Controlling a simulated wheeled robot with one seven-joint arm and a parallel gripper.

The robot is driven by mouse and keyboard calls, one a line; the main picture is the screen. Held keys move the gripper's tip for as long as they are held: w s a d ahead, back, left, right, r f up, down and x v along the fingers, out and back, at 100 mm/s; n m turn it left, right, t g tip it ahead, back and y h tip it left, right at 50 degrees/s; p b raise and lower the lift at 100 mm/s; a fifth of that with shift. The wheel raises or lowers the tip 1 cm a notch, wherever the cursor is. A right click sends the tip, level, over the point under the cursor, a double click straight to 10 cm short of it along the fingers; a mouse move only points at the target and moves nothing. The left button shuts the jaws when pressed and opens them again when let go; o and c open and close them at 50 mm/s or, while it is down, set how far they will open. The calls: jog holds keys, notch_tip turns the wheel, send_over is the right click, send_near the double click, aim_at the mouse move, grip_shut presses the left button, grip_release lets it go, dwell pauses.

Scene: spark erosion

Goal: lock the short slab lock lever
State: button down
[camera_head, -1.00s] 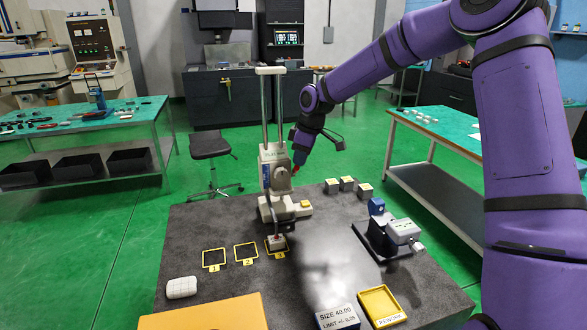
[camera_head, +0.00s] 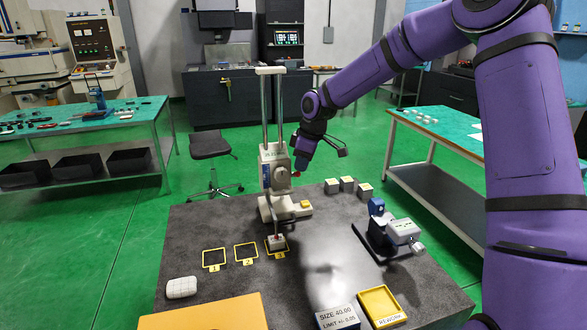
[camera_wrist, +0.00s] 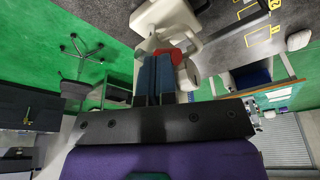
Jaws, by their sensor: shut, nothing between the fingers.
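The pale height gauge (camera_head: 275,165) stands on the dark table, with twin columns and a small display on its carriage. A short red lever (camera_head: 297,174) shows at the right side of the carriage; in the wrist view the red piece (camera_wrist: 168,52) lies just beyond my fingertips. My gripper (camera_head: 299,167) is beside the carriage on its right. In the wrist view my blue fingers (camera_wrist: 154,58) are shut together and empty, their tips close to the red piece. I cannot tell if they touch it. The fingers partly hide the lever.
A pale block (camera_head: 276,242) sits under the gauge's probe on a yellow-marked square. Several grey blocks (camera_head: 347,184) stand behind right. A grey device on a dark base (camera_head: 403,231) and a yellow rework tray (camera_head: 381,305) are at right.

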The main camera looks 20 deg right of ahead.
jog(key=shift+s+f, duration=0.15)
jog(key=a+v, duration=0.1)
jog(key=v, duration=0.5)
jog(key=shift+w, duration=0.35)
jog(key=shift+a, duration=0.1)
jog(key=s+d+r+m+t+h, duration=0.15)
jog(key=s+r, duration=0.25)
jog(key=s, duration=0.4)
jog(key=s+r+m+h, duration=0.1)
jog(key=s+r+m, duration=0.2)
jog(key=s+r, duration=0.3)
jog(key=s+d+r+m+t+h, duration=0.1)
jog(key=s+r+m, duration=0.15)
jog(key=s, duration=0.65)
jog(key=s+d+m, duration=0.2)
jog(key=s, duration=0.7)
jog(key=s+d+m+t+y, duration=0.1)
jog(key=s+d+m, duration=0.1)
jog(key=s, duration=0.7)
jog(key=shift+r+m, duration=0.5)
